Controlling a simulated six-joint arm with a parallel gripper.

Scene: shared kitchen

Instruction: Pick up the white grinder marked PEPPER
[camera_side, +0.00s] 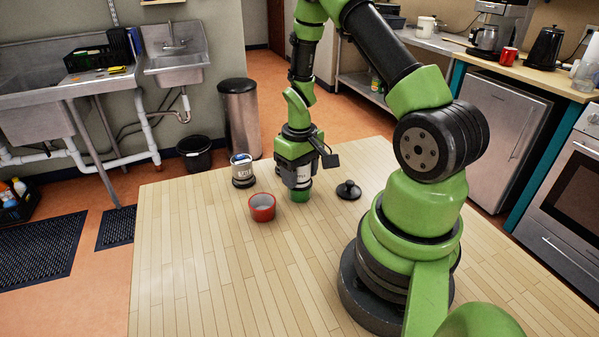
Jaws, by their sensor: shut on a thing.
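My gripper (299,181) points down over the wooden table and is shut on a white container with a green base (300,195). The container is upright, and dark lettering shows on its white side, too small to read for sure. The gripper hides much of its upper part. I cannot tell whether its base touches the table. A second whitish container with dark bands and lettering (242,171) stands to the left, apart from the gripper. Its lettering is also too small to read.
A red bowl (262,207) sits close by at the front left of the gripper. A small black knobbed lid (348,190) lies to the right. The wooden table (215,275) is clear at the front left. My arm's base occupies its right side.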

